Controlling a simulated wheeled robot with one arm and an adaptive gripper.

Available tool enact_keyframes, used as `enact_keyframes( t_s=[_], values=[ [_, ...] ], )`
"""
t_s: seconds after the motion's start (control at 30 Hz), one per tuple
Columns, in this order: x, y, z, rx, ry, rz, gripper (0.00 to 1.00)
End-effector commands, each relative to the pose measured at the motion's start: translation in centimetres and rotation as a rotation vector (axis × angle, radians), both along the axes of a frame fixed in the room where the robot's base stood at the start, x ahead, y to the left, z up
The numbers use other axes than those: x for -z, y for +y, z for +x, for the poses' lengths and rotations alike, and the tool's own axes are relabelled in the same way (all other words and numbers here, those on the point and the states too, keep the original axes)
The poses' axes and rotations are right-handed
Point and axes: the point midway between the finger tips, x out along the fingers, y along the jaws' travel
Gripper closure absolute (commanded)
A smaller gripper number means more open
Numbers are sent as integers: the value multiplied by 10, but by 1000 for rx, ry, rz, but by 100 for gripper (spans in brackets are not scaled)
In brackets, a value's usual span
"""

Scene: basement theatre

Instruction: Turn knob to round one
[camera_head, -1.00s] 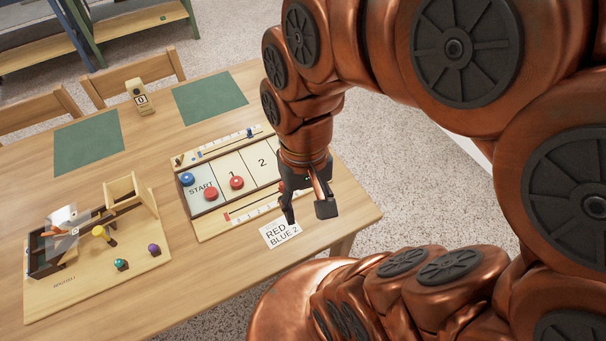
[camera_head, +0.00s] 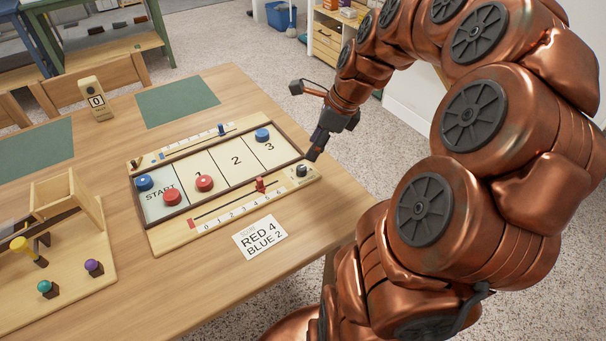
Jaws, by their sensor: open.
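A wooden stand (camera_head: 93,92) with a card reading 0 stands upright at the back left of the table. A small black knob (camera_head: 302,170) sits at the right end of the game board's near rail. A similar dark knob (camera_head: 136,163) sits at the left end of the far rail. Which knob the task means is not marked clearly enough to tell. My gripper (camera_head: 326,138) is open and appears empty. It is over the board's right end, with one dark fingertip close to the right knob; I cannot tell whether they touch.
The board (camera_head: 178,222) holds red discs (camera_head: 172,197) and blue discs (camera_head: 262,134). A red slider (camera_head: 260,186) stands on the near scale. A score card (camera_head: 260,237) reads RED 4, BLUE 2. A wooden toy (camera_head: 62,250) stands left. Green mats (camera_head: 178,101) lie behind.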

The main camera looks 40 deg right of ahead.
Motion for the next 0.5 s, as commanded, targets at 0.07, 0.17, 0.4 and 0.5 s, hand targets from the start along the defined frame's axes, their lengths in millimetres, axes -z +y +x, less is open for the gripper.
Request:
enact_keyframes(
  t_s=[0.07,0.17,0.4,0.5],
  values=[
    [3,-2,1,16,2,6,49],
    [8,0,2,15,5,7,49],
    [36,9,10,11,7,10,49],
    [49,12,15,11,4,9,49]
  ],
)
